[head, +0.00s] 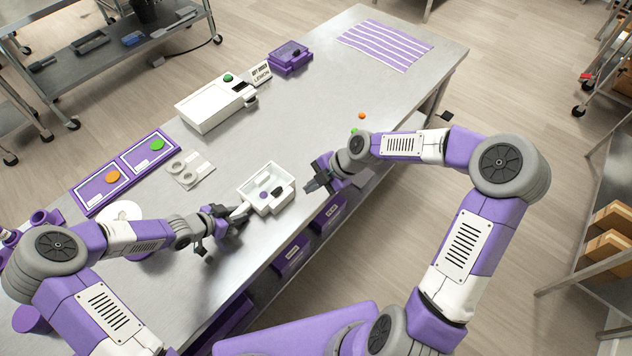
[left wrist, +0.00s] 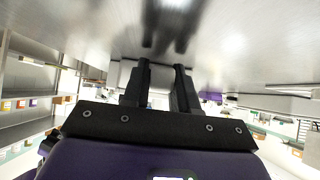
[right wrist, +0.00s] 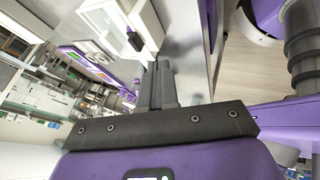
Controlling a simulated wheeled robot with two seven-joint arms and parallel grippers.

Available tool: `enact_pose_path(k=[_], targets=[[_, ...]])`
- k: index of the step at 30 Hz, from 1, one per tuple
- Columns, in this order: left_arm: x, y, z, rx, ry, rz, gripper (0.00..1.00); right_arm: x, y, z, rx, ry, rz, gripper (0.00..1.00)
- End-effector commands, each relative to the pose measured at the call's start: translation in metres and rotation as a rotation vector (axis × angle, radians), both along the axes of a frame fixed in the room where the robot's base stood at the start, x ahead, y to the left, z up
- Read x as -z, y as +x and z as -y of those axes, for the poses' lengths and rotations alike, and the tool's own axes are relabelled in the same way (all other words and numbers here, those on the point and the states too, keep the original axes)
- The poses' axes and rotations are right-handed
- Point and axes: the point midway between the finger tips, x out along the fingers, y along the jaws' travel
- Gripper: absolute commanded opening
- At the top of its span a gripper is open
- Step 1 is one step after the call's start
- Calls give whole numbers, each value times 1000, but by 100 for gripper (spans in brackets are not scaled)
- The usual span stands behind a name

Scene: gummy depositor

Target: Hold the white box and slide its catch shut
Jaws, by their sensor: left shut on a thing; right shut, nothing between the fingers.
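The white box (head: 282,205) stands on the steel table, with a black catch (head: 277,190) and a purple round spot (head: 264,195) showing on it. My left gripper (head: 242,211) is shut on the left side of the white box; in the left wrist view its fingers (left wrist: 160,75) hide much of what they hold. My right gripper (head: 308,187) is shut and empty, just right of the box and apart from it. The right wrist view shows the box (right wrist: 150,18) and its black catch (right wrist: 134,41) beyond the shut fingers (right wrist: 157,75). I cannot tell the catch's exact position.
Behind the box lie a grey plate with rings (head: 190,170) and purple trays (head: 105,192) with orange and green discs. A white machine with a green button (head: 215,105) and a purple device (head: 290,57) stand further back. The table's front edge is close to both grippers.

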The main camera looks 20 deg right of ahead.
Motion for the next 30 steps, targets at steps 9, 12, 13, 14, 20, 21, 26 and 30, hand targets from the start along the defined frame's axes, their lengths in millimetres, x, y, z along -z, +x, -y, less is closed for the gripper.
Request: enact_pose_path(k=[9,12,13,14,20,21,26,30], targets=[[0,1,-1,-2,0,0,0,-14,-3,9,0,1,0,0],[0,1,-1,-2,0,0,0,-14,-3,9,0,1,0,0],[0,1,-1,-2,0,0,0,-14,-3,9,0,1,0,0],[0,1,-1,-2,0,0,29,-14,-3,9,0,1,0,0],[0,1,-1,-2,0,0,57,-13,-3,9,0,1,0,0],[0,1,-1,-2,1,1,57,-13,-3,9,0,1,0,0],[0,1,-1,-2,1,1,57,-13,-3,9,0,1,-1,0],[-2,-1,-3,-2,2,2,57,-13,-3,9,0,1,-1,0]])
